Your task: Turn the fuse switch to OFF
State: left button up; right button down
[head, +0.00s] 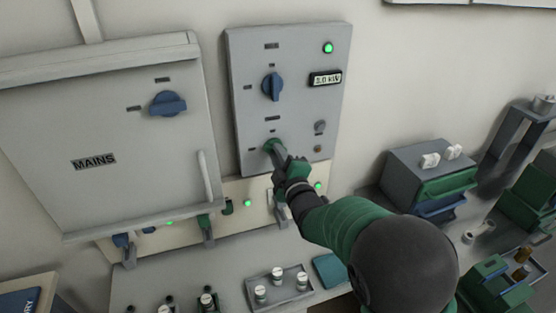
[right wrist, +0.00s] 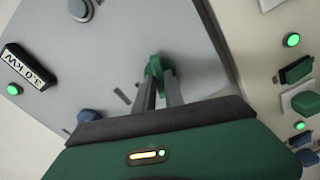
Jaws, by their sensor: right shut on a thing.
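A grey control panel (head: 300,105) hangs on the wall. A green rotary knob (head: 271,145) sits low on its left side, mostly covered by my gripper. The label beside it is too small to read, so I cannot tell by its text that it is the fuse switch. My right gripper (head: 279,154) is shut on this knob. In the right wrist view, the two fingers (right wrist: 161,76) close around the green knob (right wrist: 153,66), whose exact angle is hard to tell. A blue rotary knob (head: 272,87) stands higher on the panel, apart from the gripper. My left gripper is not in view.
The MAINS box (head: 110,140) with its blue switch (head: 167,103) is at the left. The panel has a 3.0 kW display (head: 325,79) and a lit green lamp (head: 328,47). Below are a tray (head: 279,296) with small jars and, right, a grey drawer unit (head: 405,168).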

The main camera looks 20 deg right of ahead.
jog(key=shift+a+f+n+b, duration=0.1)
jog(key=shift+n+b, duration=0.15)
jog(key=shift+n, duration=0.5)
jog(key=shift+d+f+n+b, duration=0.15)
jog(key=shift+n+b, duration=0.1)
jog(key=shift+n, duration=0.45)
jog(key=shift+a+f+n+b, duration=0.15)
jog(key=shift+n+b, duration=0.1)
jog(key=shift+n, duration=0.5)
jog(key=c, duration=1.5)
grip_release()
jog(key=shift+o, duration=0.3)
jog(key=shift+r, duration=0.15)
